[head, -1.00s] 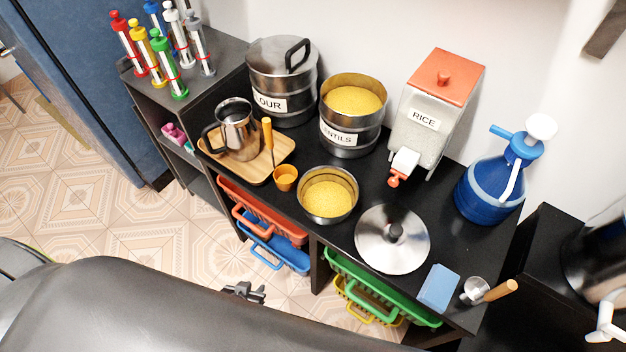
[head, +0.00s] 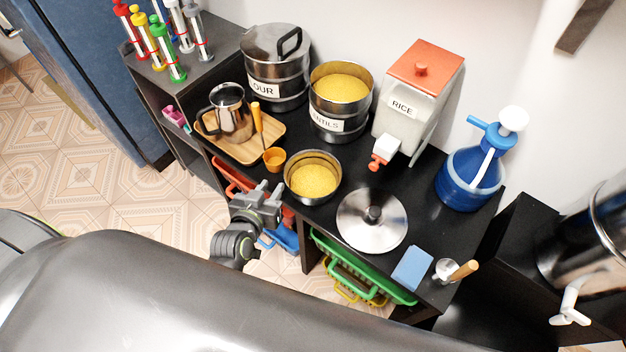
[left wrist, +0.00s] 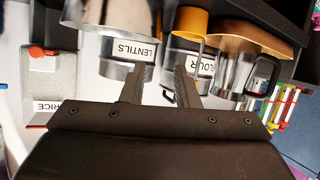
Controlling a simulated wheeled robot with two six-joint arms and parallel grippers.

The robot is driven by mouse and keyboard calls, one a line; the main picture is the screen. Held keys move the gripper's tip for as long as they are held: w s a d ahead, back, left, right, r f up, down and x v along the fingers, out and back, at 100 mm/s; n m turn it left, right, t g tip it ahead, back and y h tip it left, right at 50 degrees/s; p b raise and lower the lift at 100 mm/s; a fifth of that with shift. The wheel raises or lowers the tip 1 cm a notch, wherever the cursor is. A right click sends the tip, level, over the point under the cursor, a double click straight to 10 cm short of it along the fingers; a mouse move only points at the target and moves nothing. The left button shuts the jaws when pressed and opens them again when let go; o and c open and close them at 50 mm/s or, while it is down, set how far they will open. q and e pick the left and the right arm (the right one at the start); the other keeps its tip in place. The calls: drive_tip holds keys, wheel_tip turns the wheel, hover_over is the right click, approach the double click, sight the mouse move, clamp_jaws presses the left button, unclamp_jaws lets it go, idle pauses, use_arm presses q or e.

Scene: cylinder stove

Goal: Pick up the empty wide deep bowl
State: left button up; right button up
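A round metal bowl (head: 304,197) stands on the black counter; it holds yellow grains, so it is not empty. No empty wide deep bowl is clear to see. My left gripper (head: 268,192) is at the counter's front edge, left of and just in front of this bowl. In the left wrist view its two fingers (left wrist: 160,74) are apart with nothing clearly between them. That view is upside down; a metal bowl's underside (left wrist: 98,14), probably the same one, shows at its top left. My right gripper is not in view.
A small orange cup (head: 274,160) with an upright handle sits close by the gripper. Behind are a wooden tray (head: 271,130) with a metal jug, the flour pot (head: 277,88), lentils pot (head: 326,122) and rice dispenser (head: 402,118). A metal lid (head: 352,222) lies right.

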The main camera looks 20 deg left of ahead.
use_arm(q)
drive_tip(key=x, duration=0.1)
drive_tip(key=b+x, duration=0.1)
drive_tip(key=x, duration=0.1)
drive_tip(key=b+x, duration=0.1)
drive_tip(key=x, duration=0.1)
drive_tip(key=shift+f, duration=0.25)
drive_tip(key=shift+w+f+b, duration=0.1)
drive_tip(key=shift+w+b, duration=0.3)
drive_tip(key=shift+w, duration=0.05)
drive_tip(key=b+x, duration=0.1)
drive_tip(key=x, duration=0.1)
drive_tip(key=b+x, duration=0.1)
drive_tip(key=b, duration=0.1)
drive_tip(key=shift+w+a+f, duration=0.15)
drive_tip(key=shift+w+a, duration=0.05)
drive_tip(key=shift+w, duration=0.15)
drive_tip(key=shift+w+f+b, duration=0.2)
drive_tip(key=shift+w+b, duration=0.45)
drive_tip(key=shift+w+r, duration=0.1)
clamp_jaws()
